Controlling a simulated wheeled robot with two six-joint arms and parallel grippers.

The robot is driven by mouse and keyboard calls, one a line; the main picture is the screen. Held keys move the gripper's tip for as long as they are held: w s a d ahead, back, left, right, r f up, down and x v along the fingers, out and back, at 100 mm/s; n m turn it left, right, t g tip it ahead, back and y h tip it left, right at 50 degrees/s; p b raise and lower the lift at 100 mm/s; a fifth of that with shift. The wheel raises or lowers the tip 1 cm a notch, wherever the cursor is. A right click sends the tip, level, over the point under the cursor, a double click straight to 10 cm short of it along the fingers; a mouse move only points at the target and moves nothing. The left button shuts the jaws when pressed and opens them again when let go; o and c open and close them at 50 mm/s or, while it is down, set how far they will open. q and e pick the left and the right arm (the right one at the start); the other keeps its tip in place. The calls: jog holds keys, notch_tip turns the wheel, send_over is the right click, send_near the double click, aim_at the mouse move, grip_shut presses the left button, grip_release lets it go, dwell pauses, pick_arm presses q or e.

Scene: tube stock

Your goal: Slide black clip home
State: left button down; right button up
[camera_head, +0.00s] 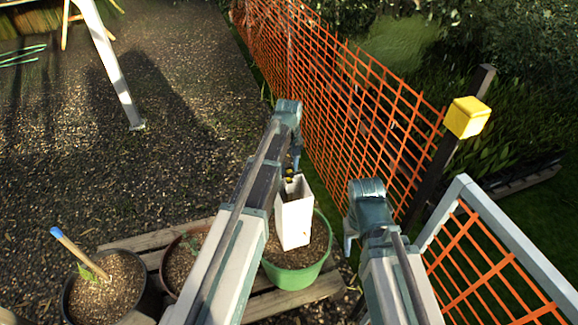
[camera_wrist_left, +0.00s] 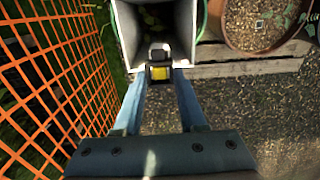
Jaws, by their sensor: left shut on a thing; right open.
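A white square tube (camera_head: 294,220) stands upright in the green pot, its open mouth upward. In the left wrist view its pale wall (camera_wrist_left: 126,30) and dark inside show at the top. My left gripper (camera_head: 293,168) points down at the tube's top. Its two blue fingers (camera_wrist_left: 160,78) are shut on a small black clip (camera_wrist_left: 153,61) with a yellow part, at the tube's near rim. Whether the clip is seated on the wall, I cannot tell. My right gripper (camera_head: 348,240) is open and empty, to the right of the tube and apart from it.
The green pot (camera_head: 296,278) stands on a wooden pallet (camera_head: 262,305) beside other soil-filled pots (camera_head: 112,285). Orange mesh fence (camera_head: 340,110) runs close behind and right. A post with a yellow cap (camera_head: 467,117) stands at right. Gravel at left is mostly clear.

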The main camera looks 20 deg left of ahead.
aim_at(289, 170)
pick_arm(q)
jog(key=shift+f+b, duration=1.15)
jog(key=shift+f, duration=0.15)
jog(key=shift+f, duration=0.1)
jog(key=shift+f+b, duration=0.45)
jog(key=shift+b, duration=0.1)
jog(key=shift+c, duration=2)
grip_release()
jog(key=shift+r, duration=0.1)
